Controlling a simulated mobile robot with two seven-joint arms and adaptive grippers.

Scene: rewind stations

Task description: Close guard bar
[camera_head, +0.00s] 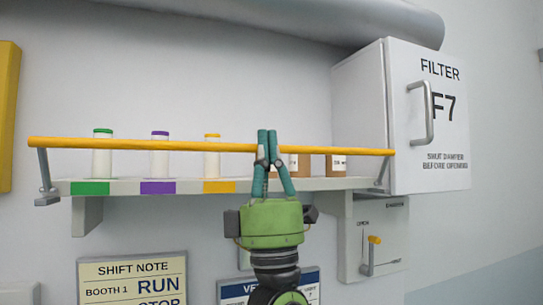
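The guard bar (120,145) is a long yellow rod across the front of a wall shelf, a little above the shelf's front edge. Grey end arms (45,172) join it to the shelf at both ends. My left gripper (268,134) is upright at the middle of the bar, with green-teal fingers. Its fingertips are together and cross in front of the bar, reaching slightly above it. They look shut with nothing between them; I cannot tell whether they touch the bar. My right gripper is not in view.
The shelf (130,187) bears white bottles (159,158) with coloured caps and small brown boxes (318,165) behind the bar. A white filter cabinet (430,120) stands at the right, above a damper lever (370,255). A shift note (130,280) hangs below.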

